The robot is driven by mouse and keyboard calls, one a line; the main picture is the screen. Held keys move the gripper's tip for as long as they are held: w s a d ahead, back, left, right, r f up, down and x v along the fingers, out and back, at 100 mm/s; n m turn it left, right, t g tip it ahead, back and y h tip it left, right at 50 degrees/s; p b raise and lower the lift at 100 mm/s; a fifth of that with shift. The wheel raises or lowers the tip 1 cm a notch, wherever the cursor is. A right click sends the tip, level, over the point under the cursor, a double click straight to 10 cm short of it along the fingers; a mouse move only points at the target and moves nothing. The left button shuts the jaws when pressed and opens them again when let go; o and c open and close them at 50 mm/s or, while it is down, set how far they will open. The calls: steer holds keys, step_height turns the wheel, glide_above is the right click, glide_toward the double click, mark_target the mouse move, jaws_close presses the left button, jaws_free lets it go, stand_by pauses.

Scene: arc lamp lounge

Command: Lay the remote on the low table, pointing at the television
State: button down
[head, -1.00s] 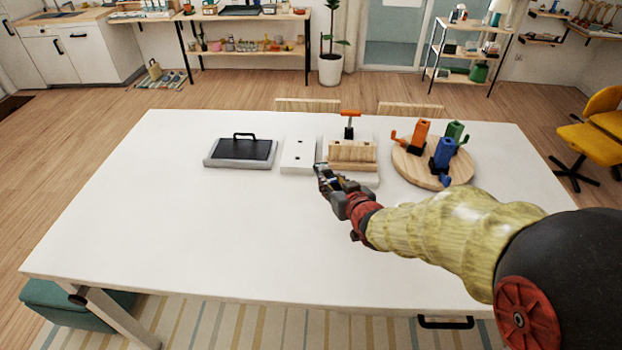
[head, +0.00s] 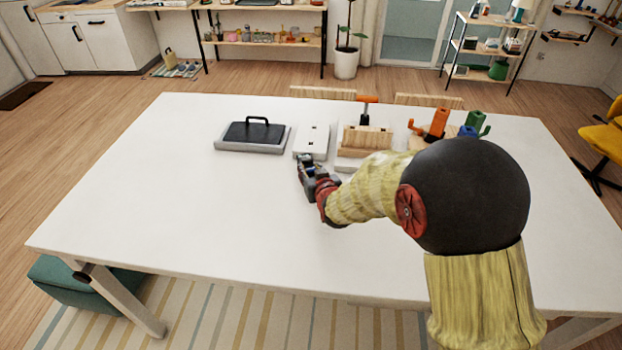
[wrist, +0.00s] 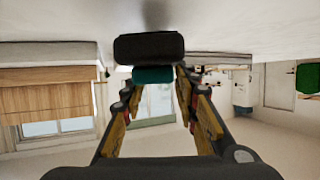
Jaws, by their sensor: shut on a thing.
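My gripper (head: 304,168) is low over the white table (head: 180,220), in front of a white block with dark holes. In the wrist view, the fingers (wrist: 156,78) are closed in on a dark, rounded bar (wrist: 149,48) with a teal part (wrist: 153,75) beside it. This held thing looks like the remote, but I see no buttons and cannot tell which way it points. The table surface fills the top of the wrist view, close to the bar; I cannot tell whether they touch. I cannot make out a television.
A grey tray with a black handled panel (head: 252,134), the white block (head: 311,141) and a wooden block (head: 366,138) with an orange-handled tool (head: 366,110) stand along the back. Orange (head: 438,122) and blue-green pieces are partly behind my arm. The table's left and front are clear.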

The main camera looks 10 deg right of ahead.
steer(key=shift+f, duration=1.15)
steer(key=shift+f+b, duration=0.15)
steer(key=shift+b, duration=0.2)
steer(key=c, duration=1.4)
jaws_free()
steer(key=shift+s, duration=0.1)
